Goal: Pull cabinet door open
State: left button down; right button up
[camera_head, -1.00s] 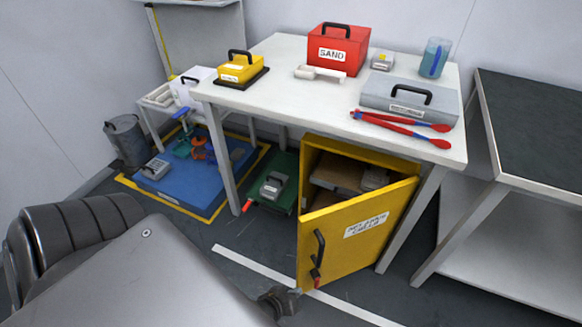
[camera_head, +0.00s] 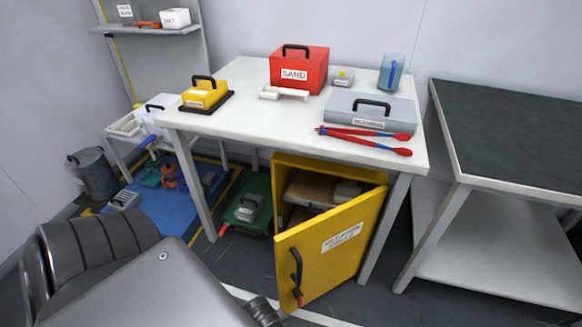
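The yellow cabinet (camera_head: 379,232) stands on the floor under the white table. Its yellow door (camera_head: 335,258) is swung partway open toward me and bears a white label and a black handle (camera_head: 296,272) with a red-orange piece at its lower end. Through the gap I see a brown box and a grey item on a shelf inside. A dark part of my own arm (camera_head: 264,312) shows at the bottom edge, left of the door and apart from the handle. No gripper fingers can be made out.
The white table (camera_head: 240,118) holds a red SAND box (camera_head: 299,70), a grey case (camera_head: 369,111), red-blue tongs (camera_head: 365,139) and a jug (camera_head: 391,72). A dark-topped bench (camera_head: 510,130) stands at right. A green case (camera_head: 246,203) lies left of the cabinet. Floor shows before the bench.

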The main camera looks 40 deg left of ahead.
aim_at(318, 256)
jog(key=z, duration=1.1)
jog(key=k, duration=0.85)
jog(key=u, duration=1.45)
jog(key=i, duration=0.5)
jog(key=u, duration=0.05)
